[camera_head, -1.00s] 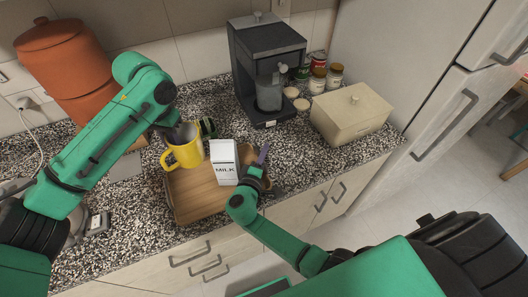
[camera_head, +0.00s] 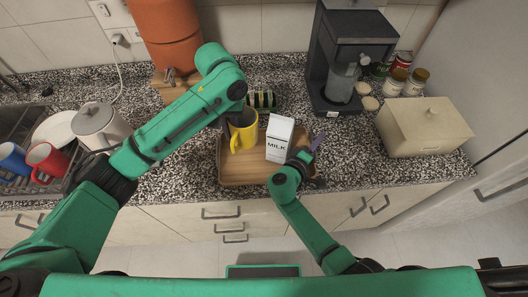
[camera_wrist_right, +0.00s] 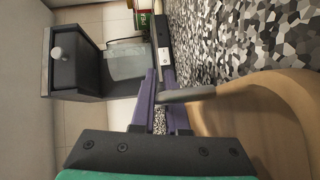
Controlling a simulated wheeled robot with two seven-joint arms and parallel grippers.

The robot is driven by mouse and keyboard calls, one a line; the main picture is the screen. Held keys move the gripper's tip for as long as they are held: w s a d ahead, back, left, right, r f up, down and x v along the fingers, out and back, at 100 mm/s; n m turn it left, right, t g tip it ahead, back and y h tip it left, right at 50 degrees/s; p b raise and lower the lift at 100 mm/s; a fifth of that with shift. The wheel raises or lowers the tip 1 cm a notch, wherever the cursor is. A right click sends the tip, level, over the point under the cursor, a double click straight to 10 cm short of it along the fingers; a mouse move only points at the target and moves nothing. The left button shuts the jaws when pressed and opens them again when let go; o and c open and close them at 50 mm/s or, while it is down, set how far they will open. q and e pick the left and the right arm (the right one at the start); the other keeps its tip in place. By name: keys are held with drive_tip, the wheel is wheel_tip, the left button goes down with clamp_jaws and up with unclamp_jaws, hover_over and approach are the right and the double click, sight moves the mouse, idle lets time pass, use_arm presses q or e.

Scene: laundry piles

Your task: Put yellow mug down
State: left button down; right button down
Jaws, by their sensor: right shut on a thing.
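The yellow mug (camera_head: 244,136) is at the back left of the wooden tray (camera_head: 244,174), its handle toward the front left. My left gripper (camera_head: 232,119) is at the mug's rim; the arm hides its fingers, and I cannot tell whether they grip. Whether the mug's base touches the tray is also unclear. My right gripper (camera_head: 315,146), with purple fingers, is at the tray's right side. In the right wrist view its fingers (camera_wrist_right: 164,100) are shut on the tray's grey handle (camera_wrist_right: 188,95).
A white milk carton (camera_head: 279,138) stands on the tray, right of the mug. A coffee machine (camera_head: 345,60), jars (camera_head: 415,82) and a beige box (camera_head: 424,127) are to the right. A dish rack with red (camera_head: 46,160) and blue mugs and a kettle (camera_head: 100,125) are left.

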use_arm(q)
wheel_tip(320, 180, down, 10)
drive_tip(key=shift+r, duration=0.2)
drive_tip(key=c, duration=0.9)
unclamp_jaws()
drive_tip(key=shift+f, duration=0.15)
wheel_tip(320, 180, up, 12)
drive_tip(key=shift+a+r, duration=0.1)
drive_tip(key=shift+r, duration=0.1)
